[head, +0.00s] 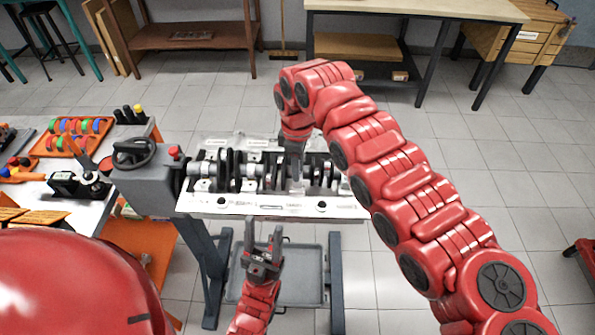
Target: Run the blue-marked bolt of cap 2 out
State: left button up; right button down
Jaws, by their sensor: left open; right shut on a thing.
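The engine block (215,203) lies on a stand, with the crankshaft (250,172) and its row of bearing caps facing up. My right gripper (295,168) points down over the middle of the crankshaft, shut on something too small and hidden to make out. I cannot make out cap 2 or a blue-marked bolt; my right wrist and fingers cover part of that area. My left gripper (262,240) is open and empty, pointing up in front of the block's near edge, apart from it.
A grey stand head with a handwheel (135,152) adjoins the block on the left. A bench with an orange tray (52,146) of coloured rings stands further left. A grey drip tray (311,290) sits low under the block.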

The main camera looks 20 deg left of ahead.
jog(key=shift+n, duration=0.3)
jog(key=c, duration=1.2)
grip_release()
jog(key=shift+o, duration=0.7)
jog(key=shift+w+f, duration=0.1)
notch_tip(320, 180, up, 17)
jog(key=p, duration=0.4)
jog(key=shift+r, duration=0.2)
